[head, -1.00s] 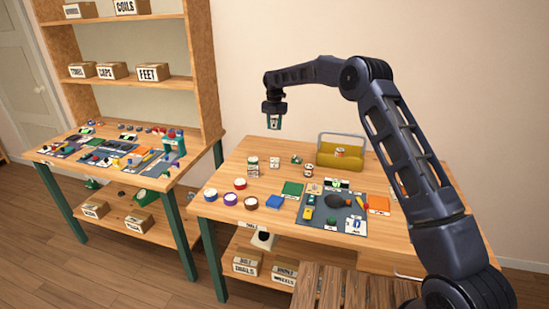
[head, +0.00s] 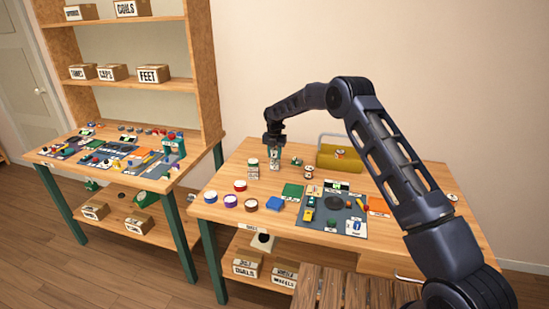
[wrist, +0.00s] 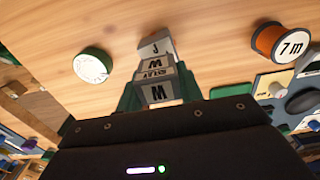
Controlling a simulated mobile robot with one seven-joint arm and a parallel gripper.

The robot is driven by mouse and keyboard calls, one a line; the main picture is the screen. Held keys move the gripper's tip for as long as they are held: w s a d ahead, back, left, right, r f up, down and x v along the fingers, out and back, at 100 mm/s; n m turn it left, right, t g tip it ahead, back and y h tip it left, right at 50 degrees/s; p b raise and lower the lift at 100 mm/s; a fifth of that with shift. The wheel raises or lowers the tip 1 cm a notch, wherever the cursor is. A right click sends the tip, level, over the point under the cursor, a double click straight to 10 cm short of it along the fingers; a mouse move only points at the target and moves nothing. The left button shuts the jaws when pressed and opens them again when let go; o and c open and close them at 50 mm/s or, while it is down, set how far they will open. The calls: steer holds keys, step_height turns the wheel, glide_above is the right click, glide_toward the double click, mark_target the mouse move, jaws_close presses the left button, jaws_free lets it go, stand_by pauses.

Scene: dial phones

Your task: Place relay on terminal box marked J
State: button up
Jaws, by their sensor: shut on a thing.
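My gripper (head: 274,151) is low over the back left of the right-hand table. In the wrist view its green fingers (wrist: 158,95) are shut on a pale grey block marked M, which I take for the relay (wrist: 158,92). A pale block marked J, the terminal box (wrist: 155,47), shows just past the relay in the wrist view. In the head view the terminal box (head: 275,165) stands upright right under my gripper. I cannot tell whether the relay touches it. The fingers hide part of both.
The head view shows a yellow tool carrier (head: 340,158), a dark mat with parts (head: 318,232) and several round tins in front.

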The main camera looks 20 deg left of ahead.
mark_target(275, 149)
steer(key=shift+f, duration=0.8)
steer(key=shift+f, duration=0.15)
steer(key=o, duration=1)
step_height(275, 149, up, 12)
steer(key=shift+r, duration=0.15)
